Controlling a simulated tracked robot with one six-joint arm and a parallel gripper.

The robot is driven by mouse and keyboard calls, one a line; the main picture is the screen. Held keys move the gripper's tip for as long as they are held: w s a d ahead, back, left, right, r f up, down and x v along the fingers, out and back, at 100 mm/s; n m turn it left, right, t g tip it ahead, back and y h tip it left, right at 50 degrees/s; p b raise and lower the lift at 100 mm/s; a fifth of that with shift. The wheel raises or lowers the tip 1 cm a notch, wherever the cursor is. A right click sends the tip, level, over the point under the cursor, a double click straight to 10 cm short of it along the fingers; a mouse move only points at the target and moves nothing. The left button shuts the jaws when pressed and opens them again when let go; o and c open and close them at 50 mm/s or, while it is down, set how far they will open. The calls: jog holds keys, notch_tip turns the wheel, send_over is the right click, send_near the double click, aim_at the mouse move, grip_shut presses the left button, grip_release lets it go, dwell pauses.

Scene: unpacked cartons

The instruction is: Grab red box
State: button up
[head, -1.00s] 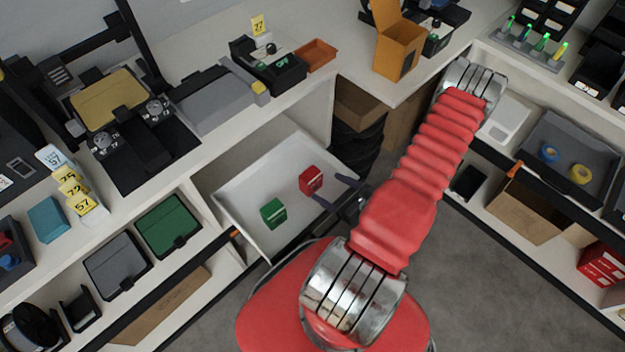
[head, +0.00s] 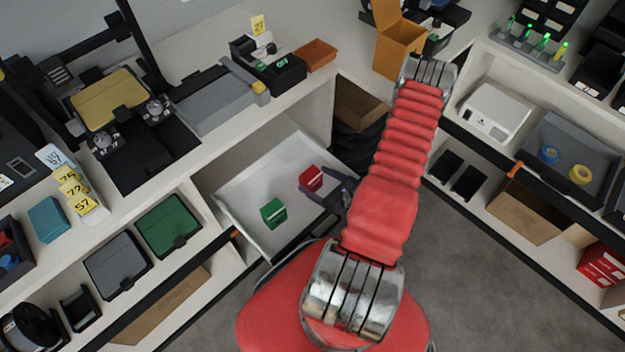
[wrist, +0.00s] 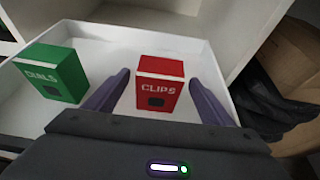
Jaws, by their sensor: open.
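The red box (head: 311,178) stands in a white tray (head: 262,232) and is labelled "CLIPS" in the wrist view (wrist: 160,84). My gripper (head: 318,183) is open at the tray's right side. In the wrist view my open gripper (wrist: 160,84) has one purple finger to the left of the red box and one to the right. The box lies between the finger ends, with a gap visible on each side. I cannot tell how far the fingers reach along it.
A green box (head: 273,212), labelled "DIALS" in the wrist view (wrist: 52,72), stands in the tray left of the red box. The tray sticks out from under a white counter (head: 310,90). Brown cartons (head: 360,103) and dark bags are close by on the right.

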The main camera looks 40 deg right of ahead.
aim_at(304, 174)
jog(key=shift+x, duration=0.9)
jog(key=shift+x, duration=2.6)
jog(key=shift+r, duration=0.1)
jog(key=shift+c, duration=0.4)
jog(key=c, duration=1.1)
notch_tip(304, 174, up, 10)
